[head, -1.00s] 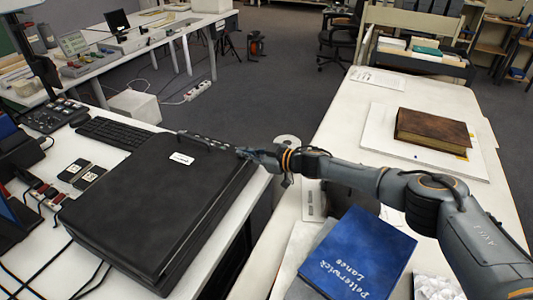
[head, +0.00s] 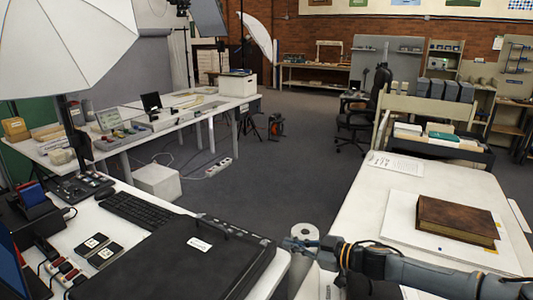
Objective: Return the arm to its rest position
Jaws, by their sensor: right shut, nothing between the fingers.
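My right arm comes in from the lower right, with its dark links along the bottom of the head view. My right gripper (head: 300,244) is at the arm's left end, shut and empty. It shows over the gap between the left desk and the right table, close to the right edge of a black case (head: 165,262). I cannot tell whether it touches the case. The case lies closed on the left desk, with a white label on its lid. My left gripper is not in view.
A brown book (head: 455,218) lies on a white board on the right table (head: 385,195). A keyboard (head: 148,212) is behind the case. A white roll (head: 304,232) stands behind my gripper. An office chair (head: 365,115) stands on open grey floor farther back.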

